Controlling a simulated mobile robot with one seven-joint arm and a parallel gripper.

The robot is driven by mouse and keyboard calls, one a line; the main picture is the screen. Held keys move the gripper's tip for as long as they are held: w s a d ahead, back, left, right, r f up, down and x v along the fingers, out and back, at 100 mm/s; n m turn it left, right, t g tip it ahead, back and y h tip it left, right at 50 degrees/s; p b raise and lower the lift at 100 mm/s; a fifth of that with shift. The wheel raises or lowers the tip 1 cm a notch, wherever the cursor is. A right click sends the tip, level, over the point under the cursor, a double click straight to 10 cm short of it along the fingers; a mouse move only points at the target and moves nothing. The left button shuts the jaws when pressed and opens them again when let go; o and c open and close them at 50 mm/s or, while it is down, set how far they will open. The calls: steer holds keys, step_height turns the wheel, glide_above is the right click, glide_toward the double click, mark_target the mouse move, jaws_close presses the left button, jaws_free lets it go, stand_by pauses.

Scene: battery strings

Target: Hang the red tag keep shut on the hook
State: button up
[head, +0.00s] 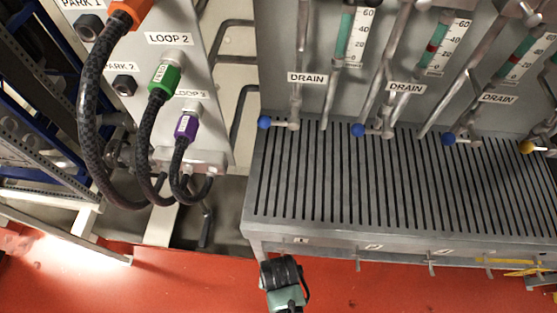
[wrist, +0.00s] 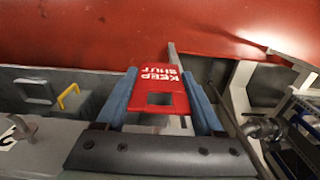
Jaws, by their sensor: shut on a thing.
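The red tag (wrist: 160,92), lettered KEEP SHUT and with a square hole, is upside down in the wrist view. My gripper (wrist: 159,76) is shut on it, with a blue finger at each side. In the head view my gripper (head: 283,282) is in front of the grated shelf's left front corner; the tag cannot be made out there. Small metal hooks (head: 431,262) stick out along the shelf's front edge, to the right of my gripper. Which one the task means cannot be told. The tag is not seen touching any hook.
The grated shelf (head: 330,228) has small labels on its front. A yellow item (head: 515,266) is at its right front. Thick hoses (head: 85,110) hang from a panel on the left. Valve levers with blue knobs (head: 264,122) stand above the shelf. Red floor (head: 180,290) lies clear in front.

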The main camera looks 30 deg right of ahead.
mark_target(282, 254)
steer(key=shift+w+d+f+b, duration=0.25)
steer(key=shift+w+d+b, duration=0.45)
steer(key=shift+w, duration=0.35)
steer(key=shift+w+d+f+b, duration=0.2)
steer(key=shift+w+d+b, duration=0.55)
steer(key=shift+w, duration=0.3)
steer(key=shift+w+d+f+b, duration=0.25)
steer(key=shift+w+d+b, duration=0.45)
steer(key=shift+w, duration=0.35)
steer(key=o, duration=1.3)
step_height(282, 254, up, 13)
steer(key=shift+f+p, duration=0.2)
steer(key=shift+p, duration=0.4)
steer(key=shift+r, duration=0.15)
